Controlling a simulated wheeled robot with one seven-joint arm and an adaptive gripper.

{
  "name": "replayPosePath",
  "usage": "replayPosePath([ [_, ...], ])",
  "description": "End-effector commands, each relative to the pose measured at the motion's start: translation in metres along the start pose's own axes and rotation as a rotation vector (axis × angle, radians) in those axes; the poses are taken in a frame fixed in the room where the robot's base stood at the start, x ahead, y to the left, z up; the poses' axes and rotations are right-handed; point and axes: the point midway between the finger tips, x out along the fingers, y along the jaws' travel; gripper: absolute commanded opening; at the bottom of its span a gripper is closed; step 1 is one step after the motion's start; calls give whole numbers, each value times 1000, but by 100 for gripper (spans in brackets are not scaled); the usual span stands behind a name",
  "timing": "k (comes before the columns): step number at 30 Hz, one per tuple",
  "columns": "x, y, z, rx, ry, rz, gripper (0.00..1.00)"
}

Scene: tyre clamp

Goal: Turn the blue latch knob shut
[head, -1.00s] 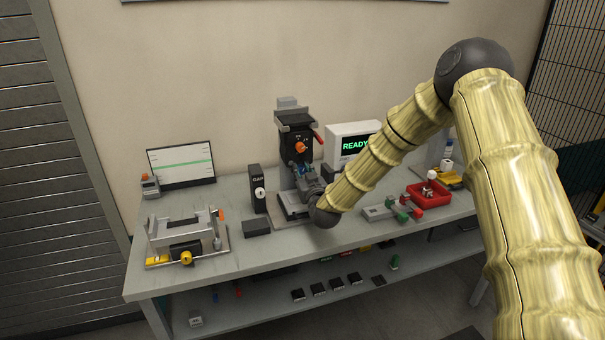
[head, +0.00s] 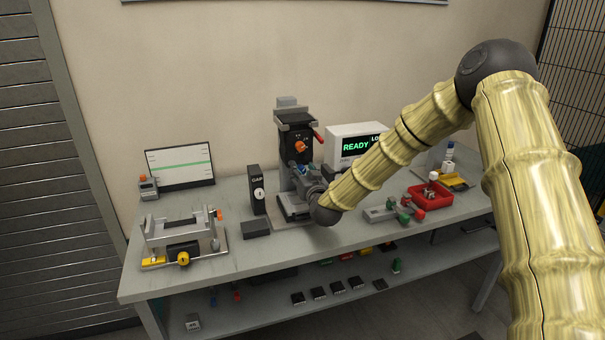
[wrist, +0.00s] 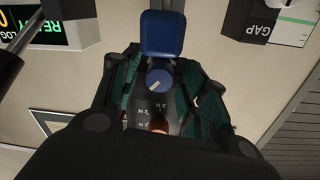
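The blue round knob (wrist: 159,80) with a pale pointer mark shows in the middle of the wrist view, on the face of the dark machine. A larger blue square block (wrist: 163,35) is just above it in that view. My gripper (wrist: 160,92) has its teal-padded fingers spread to the left and right of the knob, with gaps on both sides. In the head view my gripper (head: 309,186) is at the front of the dark upright machine (head: 296,130) and mostly hides the knob area. Small markings and an orange-brown part show below the knob in the wrist view.
A display reading READY (head: 355,147) stands right of the machine, close behind my arm. A black GAP block (head: 257,190) stands to its left. A red tray (head: 430,194) is at the right and a grey fixture (head: 183,240) at the left of the bench.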

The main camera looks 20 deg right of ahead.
Motion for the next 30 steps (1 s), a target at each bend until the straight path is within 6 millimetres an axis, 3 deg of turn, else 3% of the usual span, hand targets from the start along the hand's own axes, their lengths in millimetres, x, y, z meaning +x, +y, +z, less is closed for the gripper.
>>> replayPosePath([
  [13, -10, 0, 0, -1, 0, 0, 48],
  [30, -103, 0, 0, 0, -1, 0, 48],
])
